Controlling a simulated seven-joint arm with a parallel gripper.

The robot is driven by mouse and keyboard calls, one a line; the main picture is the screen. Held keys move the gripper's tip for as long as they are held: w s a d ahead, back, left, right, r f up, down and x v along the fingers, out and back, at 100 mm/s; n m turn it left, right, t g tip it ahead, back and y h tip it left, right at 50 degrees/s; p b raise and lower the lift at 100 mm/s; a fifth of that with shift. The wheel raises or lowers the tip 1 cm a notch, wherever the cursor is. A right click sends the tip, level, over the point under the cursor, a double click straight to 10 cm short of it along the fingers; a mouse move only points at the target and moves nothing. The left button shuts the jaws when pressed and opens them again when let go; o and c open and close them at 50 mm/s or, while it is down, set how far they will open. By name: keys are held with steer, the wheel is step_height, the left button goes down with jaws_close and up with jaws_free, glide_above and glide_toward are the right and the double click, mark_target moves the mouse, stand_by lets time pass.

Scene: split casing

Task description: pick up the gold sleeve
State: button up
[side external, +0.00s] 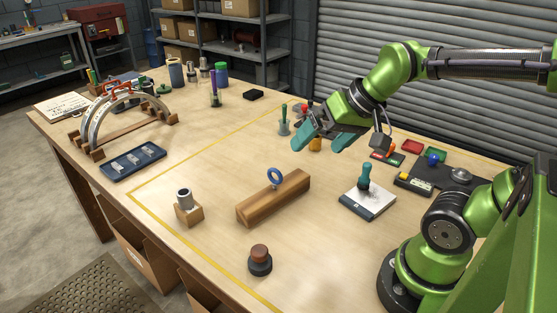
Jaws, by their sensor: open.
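My gripper (322,141) is open, with its two teal fingertips pointing down over the far right part of the bench. A small gold-orange piece (315,144), which looks like the gold sleeve, shows low between the fingertips. The gripper partly hides it. I cannot tell whether the fingers are around it or in front of it, or whether they touch it.
Small red and green-grey pieces (284,127) stand left of the gripper.

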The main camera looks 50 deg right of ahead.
steer(key=s+a, duration=0.1)
steer(key=s+a+n, duration=0.1)
steer(key=a, duration=0.1)
steer(key=shift+s+t+y, duration=0.15)
steer(key=shift+t+y, duration=0.15)
steer(key=shift+y, duration=0.1)
steer(key=shift+c, duration=0.6)
steer(key=shift+a+r+n, duration=0.2)
steer(key=shift+a+n, duration=0.1)
steer(key=c, duration=0.3)
steer(key=shift+c, duration=0.2)
steer(key=shift+d, duration=0.1)
steer(key=m+g+h, duration=0.3)
steer(key=g+h, duration=0.1)
steer(key=h, duration=0.1)
glide_above(315, 142)
steer(key=s+a, duration=0.1)
steer(key=s, duration=0.3)
step_height(315, 142, down, 9)
steer(key=shift+t, duration=0.3)
steer(key=x, duration=1)
steer(key=a+x, duration=0.1)
steer(key=x, duration=0.5)
steer(key=shift+f, duration=0.1)
